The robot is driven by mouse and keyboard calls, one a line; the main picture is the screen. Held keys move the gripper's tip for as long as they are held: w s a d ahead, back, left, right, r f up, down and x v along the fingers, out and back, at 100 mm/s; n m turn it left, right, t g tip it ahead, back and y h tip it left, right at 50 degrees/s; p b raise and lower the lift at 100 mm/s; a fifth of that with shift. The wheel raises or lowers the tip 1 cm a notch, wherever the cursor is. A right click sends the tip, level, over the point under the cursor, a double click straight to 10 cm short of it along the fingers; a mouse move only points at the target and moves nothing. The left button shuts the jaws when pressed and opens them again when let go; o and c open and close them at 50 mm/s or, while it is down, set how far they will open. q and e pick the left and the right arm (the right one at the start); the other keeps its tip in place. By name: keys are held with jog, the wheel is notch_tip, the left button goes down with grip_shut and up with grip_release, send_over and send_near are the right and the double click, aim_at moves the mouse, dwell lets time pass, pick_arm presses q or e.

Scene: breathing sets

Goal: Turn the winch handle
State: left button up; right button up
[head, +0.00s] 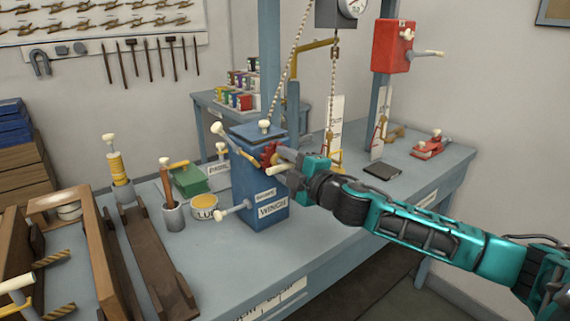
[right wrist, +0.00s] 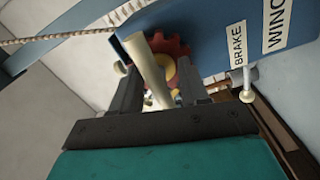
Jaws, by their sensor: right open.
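The winch is a blue box (head: 262,195) labelled WINCH and BRAKE, standing on the grey bench; its blue side also shows in the right wrist view (right wrist: 205,28). A red toothed wheel (head: 268,154) sits on its face and shows behind the fingers in the right wrist view (right wrist: 181,52). My right gripper (head: 284,166) is at this face. In the right wrist view its fingers (right wrist: 160,92) are open, with a cream handle (right wrist: 149,68) between them. I cannot tell whether they touch it. The gripper partly hides the handle in the head view. My left gripper is not in view.
A white-knobbed brake lever (head: 232,213) sticks out low on the winch. A rope (head: 287,75) runs up from its top. A yellow tin (head: 204,207), a grey cup (head: 173,216) and a green box (head: 190,180) stand left of it. A red box (head: 393,47) hangs at right.

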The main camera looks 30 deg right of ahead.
jog(key=shift+c, duration=0.2)
grip_shut()
jog(key=shift+m, duration=0.6)
jog(key=shift+o, duration=0.2)
grip_release()
jog(key=shift+s, duration=0.1)
jog(key=s+d+b, duration=0.1)
jog(key=s, duration=1.1)
jog(key=shift+s, duration=0.35)
